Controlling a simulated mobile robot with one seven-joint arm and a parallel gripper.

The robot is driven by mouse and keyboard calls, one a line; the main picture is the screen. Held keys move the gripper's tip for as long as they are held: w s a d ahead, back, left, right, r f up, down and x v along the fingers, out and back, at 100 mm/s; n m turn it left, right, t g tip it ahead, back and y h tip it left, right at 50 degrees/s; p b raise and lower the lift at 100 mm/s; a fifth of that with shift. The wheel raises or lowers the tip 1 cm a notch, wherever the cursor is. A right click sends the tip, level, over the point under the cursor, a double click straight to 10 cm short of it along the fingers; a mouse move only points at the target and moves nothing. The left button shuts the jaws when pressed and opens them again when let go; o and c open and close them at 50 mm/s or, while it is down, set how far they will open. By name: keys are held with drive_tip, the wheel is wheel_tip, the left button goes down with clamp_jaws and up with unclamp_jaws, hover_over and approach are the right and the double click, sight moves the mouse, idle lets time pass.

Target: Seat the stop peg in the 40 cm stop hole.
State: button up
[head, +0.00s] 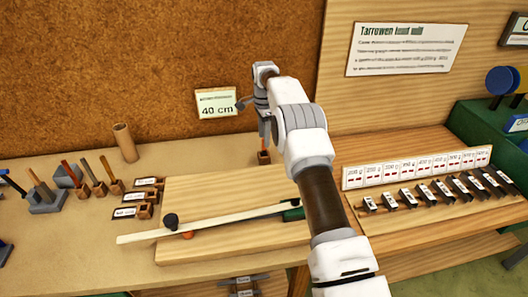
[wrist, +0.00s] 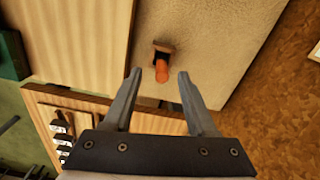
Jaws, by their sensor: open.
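My gripper (wrist: 160,73) is open in the wrist view. An orange peg (wrist: 161,75) stands in a small brown holder (wrist: 165,47), showing in the gap between the two fingertips; no contact is visible. In the head view my gripper (head: 263,128) points down over the small brown holder (head: 264,157) at the back of the bench, and the peg there is mostly hidden. I cannot tell for sure that this is the stop peg. A "40 cm" card (head: 217,104) is on the brown wall. I cannot make out the stop hole.
A pale strip (head: 225,221) lies across the wooden board (head: 210,184), with a dark knob (head: 171,220) near its left end. Several pegs in blocks (head: 101,188) and labelled small blocks (head: 150,197) stand left. A row of labelled weights (head: 425,194) is right.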

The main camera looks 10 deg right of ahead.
sight(264, 149)
drive_tip(key=shift+w+f, duration=0.15)
drive_tip(key=shift+f, duration=2.5)
clamp_jaws()
